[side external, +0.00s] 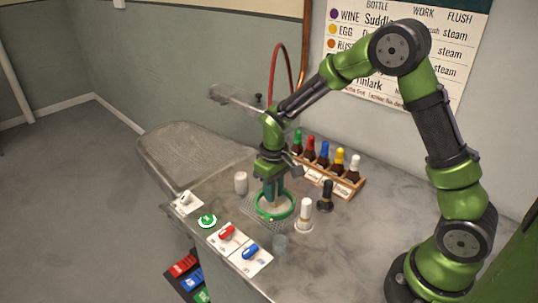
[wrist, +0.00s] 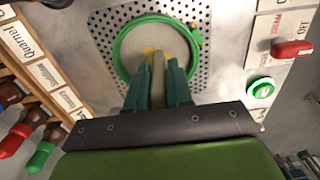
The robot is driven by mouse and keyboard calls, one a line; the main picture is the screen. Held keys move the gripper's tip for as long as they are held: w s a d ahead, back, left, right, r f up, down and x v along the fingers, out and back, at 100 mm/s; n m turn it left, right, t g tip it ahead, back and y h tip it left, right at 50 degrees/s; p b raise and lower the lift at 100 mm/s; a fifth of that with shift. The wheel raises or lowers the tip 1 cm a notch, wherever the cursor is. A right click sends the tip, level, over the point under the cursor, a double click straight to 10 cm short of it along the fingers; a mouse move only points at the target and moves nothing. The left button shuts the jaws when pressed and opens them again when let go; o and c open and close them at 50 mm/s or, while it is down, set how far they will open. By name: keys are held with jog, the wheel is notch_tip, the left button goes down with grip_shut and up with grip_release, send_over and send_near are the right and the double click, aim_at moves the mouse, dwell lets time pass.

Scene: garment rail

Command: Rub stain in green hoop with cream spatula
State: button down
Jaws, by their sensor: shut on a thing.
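The green hoop (side external: 291,211) lies on a perforated metal plate on the table. In the wrist view the hoop (wrist: 117,48) rings pale cloth with a yellow stain (wrist: 149,50) showing near its middle. My gripper (wrist: 158,72) points down over the hoop and is shut on the cream spatula (wrist: 158,64), whose far end is at or just above the stain. I cannot tell whether it touches the cloth. In the side view my gripper (side external: 272,194) hides the spatula and the stain.
A wooden rack (side external: 335,181) of several colour-capped bottles stands behind the hoop. A white-capped bottle (side external: 305,212), a black-handled tool (side external: 326,194), a clear cup (side external: 281,245) and a white cylinder (side external: 241,183) stand close around. Red (side external: 227,232), blue (side external: 250,251) and green (side external: 207,219) controls line the front edge.

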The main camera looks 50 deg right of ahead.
jog(key=shift+d, duration=0.85)
jog(key=shift+r, duration=0.1)
jog(key=shift+a, duration=0.15)
jog(key=shift+a+f, duration=0.2)
jog(key=shift+a, duration=0.8)
jog(key=shift+d, duration=0.2)
jog(key=shift+d, duration=0.95)
jog(key=shift+a, duration=0.1)
